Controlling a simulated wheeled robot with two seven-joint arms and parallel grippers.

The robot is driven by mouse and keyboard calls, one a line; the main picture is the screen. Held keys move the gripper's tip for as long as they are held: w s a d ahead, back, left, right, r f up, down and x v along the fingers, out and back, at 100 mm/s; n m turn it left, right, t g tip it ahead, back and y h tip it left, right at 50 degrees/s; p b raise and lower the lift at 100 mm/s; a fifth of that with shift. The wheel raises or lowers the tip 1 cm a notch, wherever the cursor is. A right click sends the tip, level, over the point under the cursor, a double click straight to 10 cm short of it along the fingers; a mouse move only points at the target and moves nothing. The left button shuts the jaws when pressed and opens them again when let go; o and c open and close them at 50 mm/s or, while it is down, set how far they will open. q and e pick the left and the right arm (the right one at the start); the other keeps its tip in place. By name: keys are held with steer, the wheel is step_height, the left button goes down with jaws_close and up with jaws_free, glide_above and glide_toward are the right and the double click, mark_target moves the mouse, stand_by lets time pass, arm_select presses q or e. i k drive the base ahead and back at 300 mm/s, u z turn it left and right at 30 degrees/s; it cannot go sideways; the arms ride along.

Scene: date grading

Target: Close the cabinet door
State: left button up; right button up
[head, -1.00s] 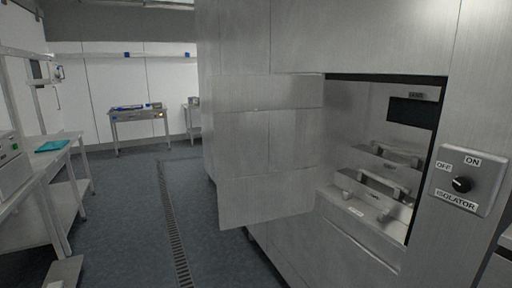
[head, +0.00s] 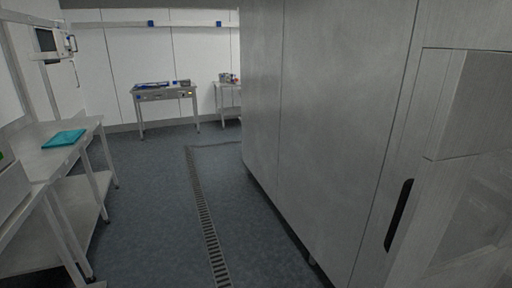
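The steel cabinet (head: 335,130) fills the right half of the head view. A dark upright slot (head: 398,215), like a recessed handle, is in its face. To the right of the slot is a framed recess or opening with pale steel panels (head: 470,110), cut off by the picture edge. I cannot tell which panel is the door, or whether it stands open or flush. Neither of my grippers is in view.
A steel bench (head: 60,150) with a teal cloth (head: 64,138) runs along the left. A small table (head: 165,92) and a stand (head: 228,90) are at the back wall. The grey floor (head: 150,210) is clear, with a drain grate (head: 205,215) along it.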

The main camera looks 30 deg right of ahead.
mark_target(473, 117)
steer(key=i, duration=1.45)
steer(key=z, duration=3.7)
steer(key=i, duration=0.5)
